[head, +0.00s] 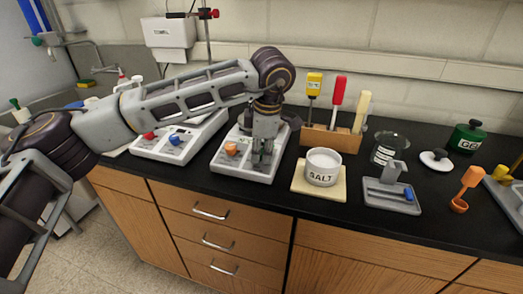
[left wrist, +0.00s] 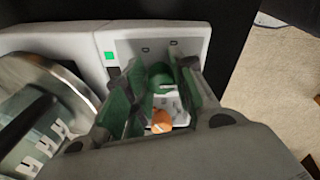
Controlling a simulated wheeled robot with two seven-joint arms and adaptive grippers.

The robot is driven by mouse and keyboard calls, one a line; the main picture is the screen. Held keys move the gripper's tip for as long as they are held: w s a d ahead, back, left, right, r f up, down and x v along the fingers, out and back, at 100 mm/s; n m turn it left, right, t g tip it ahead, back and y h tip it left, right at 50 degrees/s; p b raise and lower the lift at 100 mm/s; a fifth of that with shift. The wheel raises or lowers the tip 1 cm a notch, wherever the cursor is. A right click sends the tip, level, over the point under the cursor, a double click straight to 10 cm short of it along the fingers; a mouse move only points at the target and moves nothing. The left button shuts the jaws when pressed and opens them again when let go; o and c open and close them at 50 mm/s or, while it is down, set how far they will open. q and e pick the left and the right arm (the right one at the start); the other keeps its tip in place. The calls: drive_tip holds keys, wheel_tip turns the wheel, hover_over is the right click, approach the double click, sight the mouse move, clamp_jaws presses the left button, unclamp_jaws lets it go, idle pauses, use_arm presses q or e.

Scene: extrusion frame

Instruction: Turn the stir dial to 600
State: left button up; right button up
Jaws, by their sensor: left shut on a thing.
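A white stirrer-type unit (head: 228,166) stands near the counter's front edge, and its front panel shows in the left wrist view (left wrist: 190,47). An orange dial (head: 231,149) is on its left side in the head view; the orange dial also shows in the left wrist view (left wrist: 161,122). My left gripper (head: 262,157) points down over the right side of the panel. In the left wrist view its fingers (left wrist: 163,78) are shut on a green dial (left wrist: 160,72). The head view hides that dial. Dial markings are too small to read. My right gripper is not in view.
A second white unit with a red dial (head: 149,135) and a blue dial (head: 174,140) stands at the left. A salt jar (head: 322,167) on a pale board stands close to the right. A wooden tool rack (head: 328,139) is behind it. A grey holder (head: 391,193) lies farther right.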

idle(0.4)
use_arm(q)
drive_tip(key=o, duration=1)
drive_tip(key=shift+v, duration=6.05)
drive_tip(key=shift+f, duration=0.1)
